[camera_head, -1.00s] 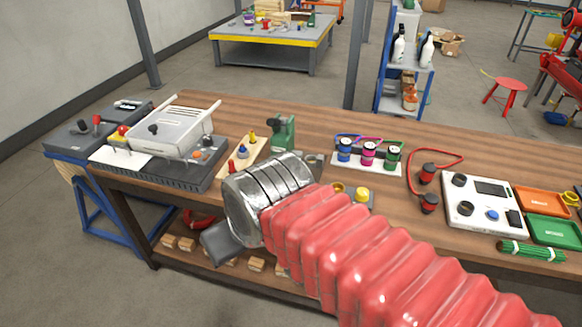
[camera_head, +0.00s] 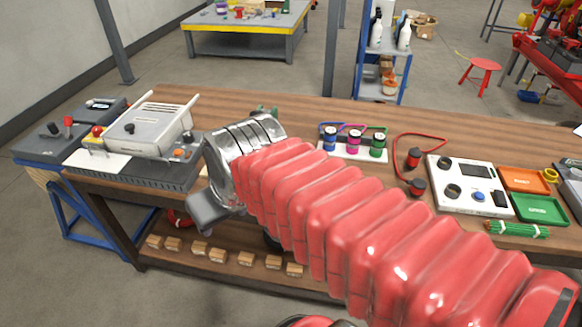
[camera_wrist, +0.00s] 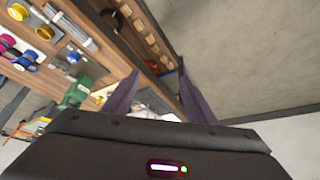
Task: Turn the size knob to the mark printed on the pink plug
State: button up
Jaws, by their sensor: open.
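A pink plug (camera_head: 354,139) stands upright between a blue plug (camera_head: 331,138) and a green plug (camera_head: 377,145) in a white holder on the wooden bench, with coloured cables behind. The mark on the pink plug is too small to read. A white panel (camera_head: 463,205) to their right carries a black upper knob (camera_head: 443,163) and a black lower knob (camera_head: 453,190); I cannot tell whether either is the size knob. My gripper (camera_wrist: 160,75) is open and empty in the wrist view, apart from the plugs.
A pale lidded machine (camera_head: 148,130) stands at the bench's left end. A green device (camera_wrist: 76,93) shows in the wrist view. A red cable (camera_head: 420,136), an orange tray (camera_head: 524,181), a green tray (camera_head: 540,209) and green rods (camera_head: 518,229) lie on the right.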

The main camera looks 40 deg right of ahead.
jog(key=w+d+f+m, duration=0.2)
jog(key=w+d, duration=1)
jog(key=d, duration=0.2)
jog(key=w+d+f, duration=0.1)
jog(key=d+f, duration=0.2)
jog(key=d, duration=0.3)
jog(key=w+d+f+m, duration=0.1)
jog(key=d+f, duration=0.1)
jog(key=d, duration=0.5)
jog(key=w+d+f+g+h, duration=0.1)
jog(key=w+d+f, duration=0.1)
jog(key=d, duration=0.5)
jog(key=shift+f+m, duration=0.3)
jog(key=shift+f, duration=0.55)
jog(key=x, duration=1.3)
jog(key=shift+w+f, duration=0.1)
jog(key=shift+f, duration=0.3)
